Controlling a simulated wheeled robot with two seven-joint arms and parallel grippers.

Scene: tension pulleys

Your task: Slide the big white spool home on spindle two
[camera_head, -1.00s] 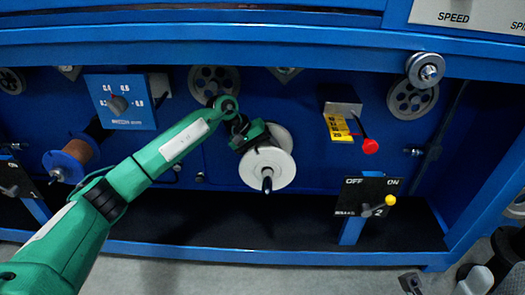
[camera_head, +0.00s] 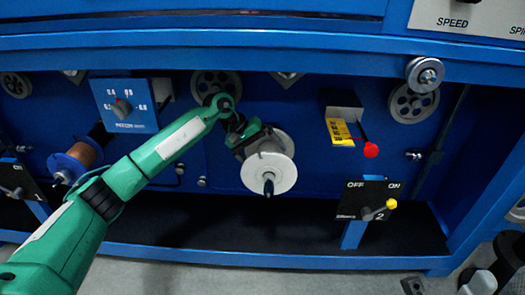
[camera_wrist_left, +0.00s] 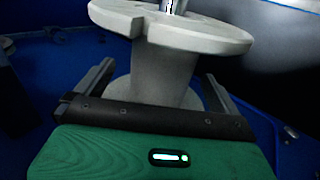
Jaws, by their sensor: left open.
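The big white spool (camera_head: 268,174) is on a spindle (camera_head: 268,187) whose dark tip sticks out through the spool's near flange. My left gripper (camera_head: 262,142) is at the spool's upper left, between its two flanges. In the left wrist view, the open fingers (camera_wrist_left: 155,92) stand on either side of the spool's core (camera_wrist_left: 165,75), with gaps between fingers and core. The near flange (camera_wrist_left: 170,22) and a bit of the shiny spindle show at the top of that view. How close the far flange is to the panel is hidden. My right gripper is not in view.
A copper-coloured spool (camera_head: 75,160) sits on a spindle at the left. A switch box marked 2 (camera_head: 367,198) with a yellow-tipped lever stands at the right. A red knob (camera_head: 371,150) and yellow label are above it. The floor below the spool is clear.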

